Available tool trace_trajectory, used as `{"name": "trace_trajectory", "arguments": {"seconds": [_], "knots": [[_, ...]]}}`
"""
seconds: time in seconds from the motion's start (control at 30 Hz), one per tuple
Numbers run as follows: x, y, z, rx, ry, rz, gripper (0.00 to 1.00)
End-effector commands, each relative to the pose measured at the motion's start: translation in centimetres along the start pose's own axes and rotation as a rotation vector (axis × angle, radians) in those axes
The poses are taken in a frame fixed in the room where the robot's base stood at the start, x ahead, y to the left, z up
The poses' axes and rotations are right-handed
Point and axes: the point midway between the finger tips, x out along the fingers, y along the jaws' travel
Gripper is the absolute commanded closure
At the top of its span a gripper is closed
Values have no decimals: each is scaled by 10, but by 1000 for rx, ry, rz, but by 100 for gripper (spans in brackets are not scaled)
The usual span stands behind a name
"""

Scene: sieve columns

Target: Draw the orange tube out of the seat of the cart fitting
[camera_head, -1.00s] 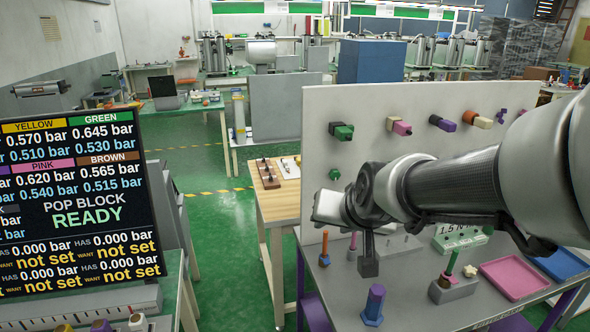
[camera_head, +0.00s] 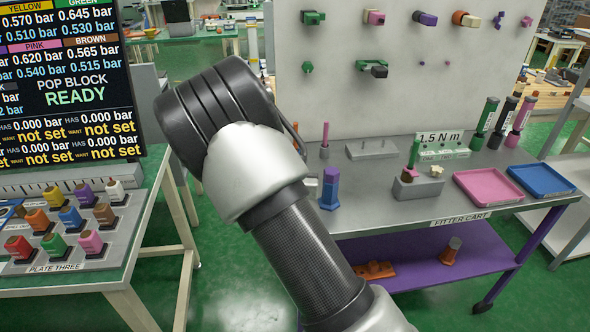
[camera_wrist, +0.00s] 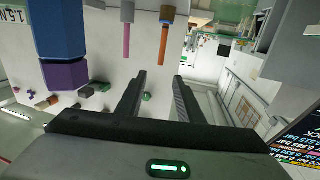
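The orange tube (camera_wrist: 164,45) shows in the wrist view, which is upside down, standing straight in its brown fitting seat (camera_wrist: 168,14). The cart top (camera_head: 385,211) is grey.
A blue and purple hexagonal post (camera_head: 330,187) stands near the cart's front edge, close to my arm. The white panel (camera_head: 350,95) rises behind.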

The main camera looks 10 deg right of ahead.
Motion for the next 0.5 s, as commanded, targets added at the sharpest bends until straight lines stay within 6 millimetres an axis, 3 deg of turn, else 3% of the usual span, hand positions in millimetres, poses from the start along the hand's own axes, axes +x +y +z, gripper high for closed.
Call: {"name": "trace_trajectory", "arguments": {"seconds": [0.27, 0.5], "knots": [[13, -2, 2, -11, 28, -6, 66], [57, -2, 2, -12, 27, -5, 66]]}}
